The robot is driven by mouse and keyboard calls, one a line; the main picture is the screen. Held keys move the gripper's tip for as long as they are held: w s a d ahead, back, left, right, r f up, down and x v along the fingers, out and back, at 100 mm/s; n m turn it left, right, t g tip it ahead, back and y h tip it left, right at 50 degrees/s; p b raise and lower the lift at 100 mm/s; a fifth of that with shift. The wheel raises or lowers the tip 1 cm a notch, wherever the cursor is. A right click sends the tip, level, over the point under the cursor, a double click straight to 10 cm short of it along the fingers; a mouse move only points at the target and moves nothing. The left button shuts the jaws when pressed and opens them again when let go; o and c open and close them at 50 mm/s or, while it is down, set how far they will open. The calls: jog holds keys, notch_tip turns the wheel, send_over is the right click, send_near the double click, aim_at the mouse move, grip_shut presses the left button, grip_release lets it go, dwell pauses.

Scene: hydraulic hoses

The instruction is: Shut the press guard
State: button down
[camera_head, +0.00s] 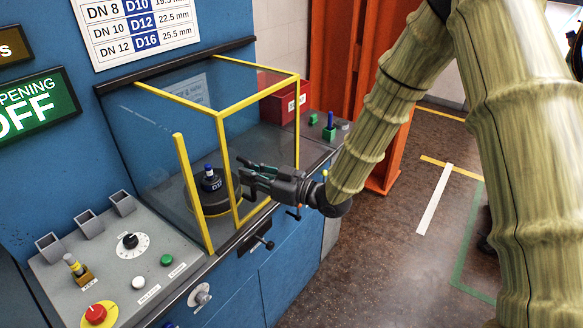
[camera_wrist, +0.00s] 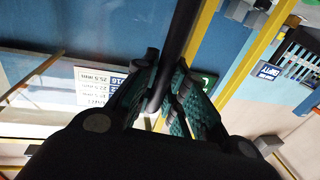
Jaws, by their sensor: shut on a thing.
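The press guard (camera_head: 222,150) is a clear box with yellow edges on the bench, around the press. Its front shows upright yellow bars, one standing apart at the left (camera_head: 190,190). I cannot tell from this angle how far the guard is from shut. Inside stands the dark round press tooling (camera_head: 210,190) with a blue-topped piece. My gripper (camera_head: 250,178) is at the guard's front, reaching in from the right. In the wrist view its fingers (camera_wrist: 167,82) are closed on a dark bar, the guard handle (camera_wrist: 180,30).
A sloped control panel (camera_head: 130,275) with a red button (camera_head: 96,314) and dial (camera_head: 130,241) lies front left. A black lever (camera_head: 262,240) juts from the bench front below my gripper. A red bin (camera_head: 285,100) stands behind right. The floor (camera_head: 400,270) at right is mostly clear.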

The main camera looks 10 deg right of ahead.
jog(key=s+a+b, duration=0.2)
jog(key=s+a, duration=0.4)
jog(key=s, duration=0.1)
jog(key=shift+a, duration=0.2)
jog(key=c, duration=1.5)
grip_release()
jog(key=shift+s+a, duration=0.1)
jog(key=shift+o, duration=0.2)
jog(key=v, duration=1.2)
